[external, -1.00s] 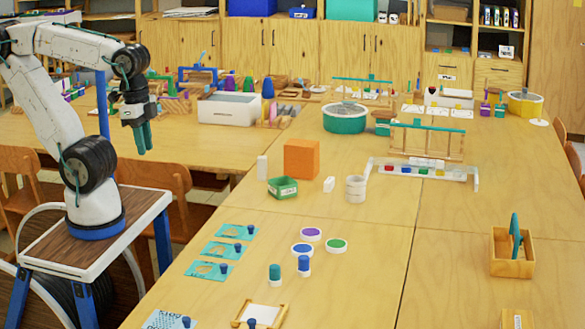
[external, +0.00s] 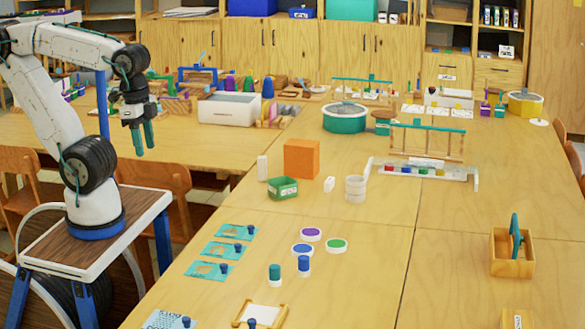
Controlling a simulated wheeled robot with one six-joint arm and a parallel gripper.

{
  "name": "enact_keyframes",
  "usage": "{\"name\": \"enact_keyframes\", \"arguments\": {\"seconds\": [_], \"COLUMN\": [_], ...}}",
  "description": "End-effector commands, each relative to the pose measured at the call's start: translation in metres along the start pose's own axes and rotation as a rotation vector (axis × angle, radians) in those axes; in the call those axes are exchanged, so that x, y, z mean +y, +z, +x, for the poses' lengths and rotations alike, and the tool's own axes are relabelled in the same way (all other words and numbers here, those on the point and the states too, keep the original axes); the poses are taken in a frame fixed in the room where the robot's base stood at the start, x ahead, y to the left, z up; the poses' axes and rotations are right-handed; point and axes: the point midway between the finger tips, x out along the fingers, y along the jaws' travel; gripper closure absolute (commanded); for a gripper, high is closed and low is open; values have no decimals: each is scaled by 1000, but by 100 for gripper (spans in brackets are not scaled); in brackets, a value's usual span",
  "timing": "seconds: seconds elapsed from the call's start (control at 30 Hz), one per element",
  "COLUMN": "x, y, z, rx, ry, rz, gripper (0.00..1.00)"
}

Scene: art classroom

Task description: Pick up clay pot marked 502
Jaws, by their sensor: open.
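My gripper (external: 144,153) hangs at the left with its two teal fingers pointing down. The fingers are apart and nothing is between them. No marking 502 can be read in this view, so I cannot tell which thing is the clay pot. A pale ribbed cup-like vessel (external: 355,189) stands upright on the near table (external: 450,270), well to the right of my gripper. Two small cylinders, one with a teal top (external: 274,274) and one with a blue top (external: 304,265), stand nearer the camera.
An orange block (external: 301,158), a green box (external: 283,187) and small white blocks stand near the vessel. A white rack (external: 422,171) is to its right. Teal cards (external: 237,230) and coloured discs (external: 311,234) lie nearer. The table's right middle is clear.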

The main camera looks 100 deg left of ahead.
Motion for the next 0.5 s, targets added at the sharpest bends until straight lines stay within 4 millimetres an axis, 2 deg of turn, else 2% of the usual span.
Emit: {"name": "enact_keyframes", "arguments": {"seconds": [0.03,0.1,0.13,0.4,0.5], "x": [0,0,0,0,-6], "y": [0,0,0,-1,-15], "z": [0,0,0,0,-1], "rx": [0,0,0,2,19], "ry": [0,0,0,-1,-14], "rz": [0,0,0,-2,-21], "gripper": [43,23,19,19,19]}}
